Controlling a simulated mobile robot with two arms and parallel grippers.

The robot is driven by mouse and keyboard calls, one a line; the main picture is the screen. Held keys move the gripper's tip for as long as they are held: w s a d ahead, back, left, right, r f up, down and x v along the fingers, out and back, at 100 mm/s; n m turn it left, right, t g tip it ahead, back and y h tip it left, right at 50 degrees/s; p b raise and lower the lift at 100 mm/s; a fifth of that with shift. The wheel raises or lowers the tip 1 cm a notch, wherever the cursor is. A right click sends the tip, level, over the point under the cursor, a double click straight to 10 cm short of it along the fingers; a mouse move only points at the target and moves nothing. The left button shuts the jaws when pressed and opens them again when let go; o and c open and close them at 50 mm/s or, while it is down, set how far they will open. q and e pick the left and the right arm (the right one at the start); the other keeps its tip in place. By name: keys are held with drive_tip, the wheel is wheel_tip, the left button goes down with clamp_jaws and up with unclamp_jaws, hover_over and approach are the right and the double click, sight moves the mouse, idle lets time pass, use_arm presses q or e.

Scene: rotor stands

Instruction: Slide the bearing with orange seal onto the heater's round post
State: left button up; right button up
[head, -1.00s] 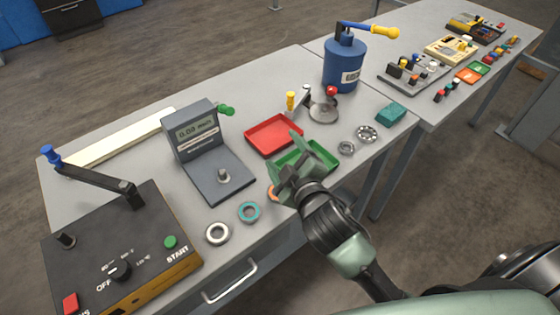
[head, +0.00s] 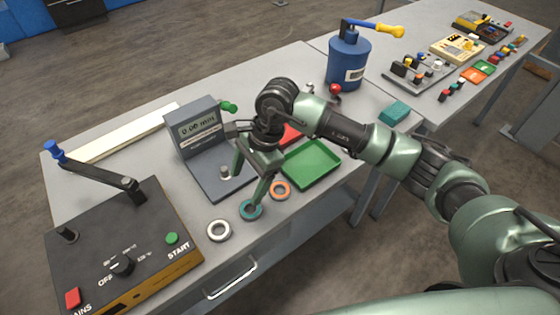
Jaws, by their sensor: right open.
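The bearing with orange seal (head: 280,190) lies flat on the grey table, just left of the green tray. My right gripper (head: 247,189) is open and empty. It points down to the left of that bearing, and one fingertip overlaps the teal-sealed bearing in the view; I cannot tell whether they touch. The heater (head: 125,255) is the dark box at the front left, with START and OFF markings. My left gripper is not in view.
A teal-sealed bearing (head: 250,210) and a pale-sealed bearing (head: 218,230) lie nearby. A display device (head: 196,135) with a small post stands behind.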

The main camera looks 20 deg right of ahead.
sight(280, 192)
drive_tip(key=w+d+h, duration=0.3)
drive_tip(key=d+h, duration=0.1)
drive_tip(key=d, duration=0.5)
drive_tip(key=f+b, duration=0.3)
drive_tip(key=f, duration=0.1)
drive_tip(key=f+b, duration=0.4)
drive_tip(key=f, duration=0.1)
drive_tip(key=shift+s+a+f, duration=0.1)
drive_tip(key=shift+s+f, duration=0.1)
drive_tip(key=shift+f, duration=0.05)
